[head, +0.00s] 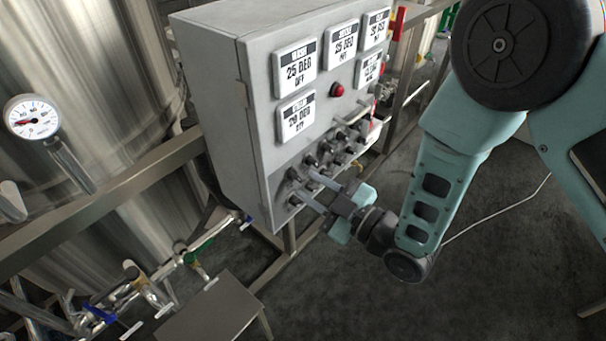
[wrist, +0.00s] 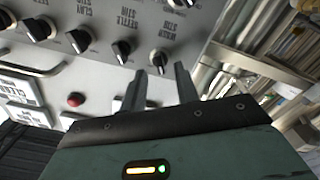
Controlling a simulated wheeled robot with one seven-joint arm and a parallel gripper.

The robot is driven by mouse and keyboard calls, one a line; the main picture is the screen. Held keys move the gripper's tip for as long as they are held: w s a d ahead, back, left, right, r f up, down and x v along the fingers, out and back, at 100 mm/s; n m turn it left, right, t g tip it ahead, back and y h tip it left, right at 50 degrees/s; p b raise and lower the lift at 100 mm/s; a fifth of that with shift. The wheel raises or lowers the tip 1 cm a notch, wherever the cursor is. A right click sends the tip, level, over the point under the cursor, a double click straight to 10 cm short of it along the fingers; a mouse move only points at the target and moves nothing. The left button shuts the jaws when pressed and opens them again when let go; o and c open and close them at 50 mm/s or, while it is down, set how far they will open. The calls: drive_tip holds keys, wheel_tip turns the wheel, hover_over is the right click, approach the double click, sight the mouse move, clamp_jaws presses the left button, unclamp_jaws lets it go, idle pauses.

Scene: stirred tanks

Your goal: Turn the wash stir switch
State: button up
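The control box (head: 252,110) is grey and carries rows of dark knobs low on its front. In the wrist view the panel is upside down. The end knob (wrist: 158,60), dark with a light pointer line, lies beside a label that appears to read wash stir. I take it for the wash stir switch. My gripper (wrist: 161,72) is open, its two fingertips apart and on either side of this knob in the picture. I cannot tell whether they touch it. In the head view my gripper (head: 304,182) reaches the panel's lower left corner, where its fingers partly hide the knobs.
Neighbouring knobs (wrist: 121,48) sit close beside it in a row. A red button (wrist: 75,99) and white displays (head: 295,68) are on the panel. A steel tank (head: 85,75), a gauge (head: 32,117) and pipes with valves stand left. The floor at right is mostly clear.

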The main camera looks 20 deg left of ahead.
sight(300, 180)
drive_tip(key=shift+p+x, duration=0.3)
drive_tip(key=shift+x, duration=1.25)
clamp_jaws()
